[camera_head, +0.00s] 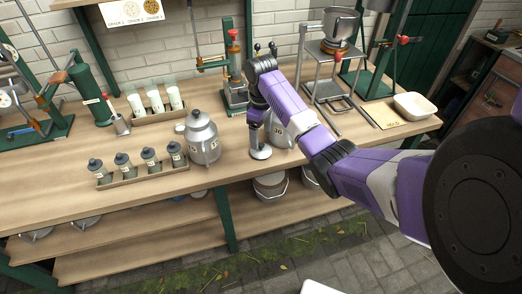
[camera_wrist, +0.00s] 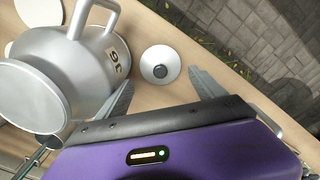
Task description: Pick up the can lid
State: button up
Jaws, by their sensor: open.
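The can lid (camera_wrist: 160,52) is a round, pale metal disc with a dark central knob. It lies flat on the wooden bench, and in the wrist view it appears between my two grey fingers. My gripper (camera_wrist: 161,78) is open and empty, pointing down above the lid. In the head view the lid (camera_head: 260,153) shows as a small pale disc below my gripper (camera_head: 257,125). A metal can (camera_wrist: 85,65) with a number label and a handle stands right beside the lid; in the head view my arm partly hides this can (camera_head: 279,132).
Another lidded can (camera_head: 203,140) stands left of my gripper. A tray of several small dark-topped jars (camera_head: 140,175) and a rack of white bottles (camera_head: 155,118) are further left. A metal stand (camera_head: 330,85) and white bowl (camera_head: 414,106) are at right. The bench front edge is close to the lid.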

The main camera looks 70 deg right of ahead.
aim_at(261, 144)
jog(key=shift+f+p, duration=0.3)
jog(key=shift+f, duration=2.75)
jog(key=c, duration=1)
